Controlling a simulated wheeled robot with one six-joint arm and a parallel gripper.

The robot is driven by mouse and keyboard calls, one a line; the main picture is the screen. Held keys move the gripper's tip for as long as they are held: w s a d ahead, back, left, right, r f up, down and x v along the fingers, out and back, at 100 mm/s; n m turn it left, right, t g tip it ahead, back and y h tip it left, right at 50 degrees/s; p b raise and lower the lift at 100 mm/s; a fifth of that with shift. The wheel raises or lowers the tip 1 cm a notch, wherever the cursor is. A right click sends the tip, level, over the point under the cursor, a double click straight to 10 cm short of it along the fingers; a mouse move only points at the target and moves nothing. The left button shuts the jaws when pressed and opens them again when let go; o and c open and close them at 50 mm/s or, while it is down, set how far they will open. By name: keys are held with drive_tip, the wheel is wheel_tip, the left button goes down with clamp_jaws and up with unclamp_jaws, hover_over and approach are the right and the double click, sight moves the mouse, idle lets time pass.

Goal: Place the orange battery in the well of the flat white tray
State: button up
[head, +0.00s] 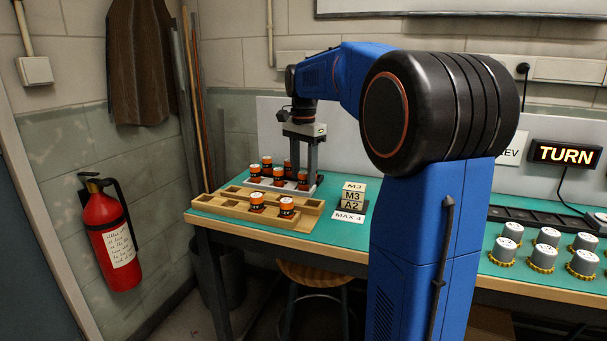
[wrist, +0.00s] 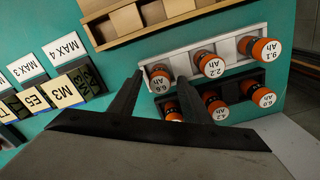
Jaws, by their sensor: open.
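My gripper (head: 302,178) is open above the far left of the bench; it also shows in the wrist view (wrist: 160,77). Its two fingers point down among the orange batteries, with no battery visibly held. The flat white tray (wrist: 188,46) bears several orange batteries with white, Ah-marked tops, including one (wrist: 159,77) beyond and between the fingertips, one (wrist: 210,65) to the right and one (wrist: 264,50) at the far right. I cannot tell if any well is empty. In the head view two more orange batteries (head: 287,206) sit in the wooden tray (head: 230,205).
A dark tray (wrist: 237,110) with several similar batteries lies beside the white tray, partly hidden by my gripper. Label blocks (head: 353,200) stand to the right. Grey capped cylinders (head: 543,257) and a lit TURN sign (head: 565,155) are farther right.

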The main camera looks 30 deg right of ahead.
sight(304, 173)
wheel_tip(304, 173, up, 12)
drive_tip(key=shift+f, duration=0.2)
idle(0.7)
